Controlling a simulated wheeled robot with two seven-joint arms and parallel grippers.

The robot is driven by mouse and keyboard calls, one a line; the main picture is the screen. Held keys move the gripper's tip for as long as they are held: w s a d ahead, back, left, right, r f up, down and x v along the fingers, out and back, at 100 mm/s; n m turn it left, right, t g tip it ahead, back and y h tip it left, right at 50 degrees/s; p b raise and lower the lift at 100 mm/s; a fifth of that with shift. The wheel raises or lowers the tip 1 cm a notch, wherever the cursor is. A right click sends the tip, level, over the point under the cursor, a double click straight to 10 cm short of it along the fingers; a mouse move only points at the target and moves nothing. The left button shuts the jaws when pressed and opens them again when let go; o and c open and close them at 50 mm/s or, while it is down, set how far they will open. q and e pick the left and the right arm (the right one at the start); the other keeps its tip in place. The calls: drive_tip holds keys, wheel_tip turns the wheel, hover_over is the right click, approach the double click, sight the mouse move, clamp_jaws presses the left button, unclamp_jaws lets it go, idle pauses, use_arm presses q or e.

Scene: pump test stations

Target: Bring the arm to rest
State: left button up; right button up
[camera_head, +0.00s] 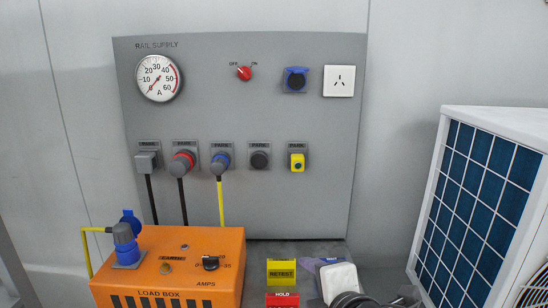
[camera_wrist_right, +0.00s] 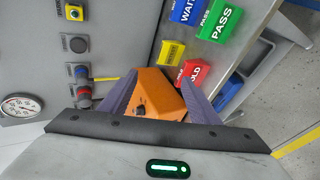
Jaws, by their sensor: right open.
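My right gripper (camera_head: 318,264) is at the bottom of the head view, low in front of the grey panel and right of the orange load box (camera_head: 172,250). Its white body and dark wrist hide part of the bench. In the right wrist view its two purple-grey fingers (camera_wrist_right: 158,80) stand apart with nothing held between them. The load box (camera_wrist_right: 158,88) shows beyond and between them. My left gripper is in neither view.
The grey rail supply panel (camera_head: 210,105) carries a gauge (camera_head: 158,78), a red switch (camera_head: 243,73) and parked plugs. A blue connector (camera_head: 126,245) stands on the load box. Yellow RETEST (camera_head: 281,272) and red HOLD (camera_head: 282,299) blocks sit beside my gripper. A white-framed unit (camera_head: 470,210) stands right.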

drive_tip(key=s+d+f+m+g, duration=0.15)
drive_tip(key=s+f+m, duration=0.3)
drive_tip(key=f, duration=0.55)
drive_tip(key=s+d+f+m+g, duration=0.1)
drive_tip(key=s+d+f+m, duration=0.3)
drive_tip(key=f, duration=0.6)
drive_tip(key=s+d+f+m, duration=0.4)
drive_tip(key=s+f+m, duration=0.6)
drive_tip(key=s+f, duration=0.3)
drive_tip(key=s, duration=0.2)
drive_tip(key=shift+s+d+h, duration=0.15)
drive_tip(key=shift+s+h, duration=0.15)
drive_tip(key=shift+s, duration=0.05)
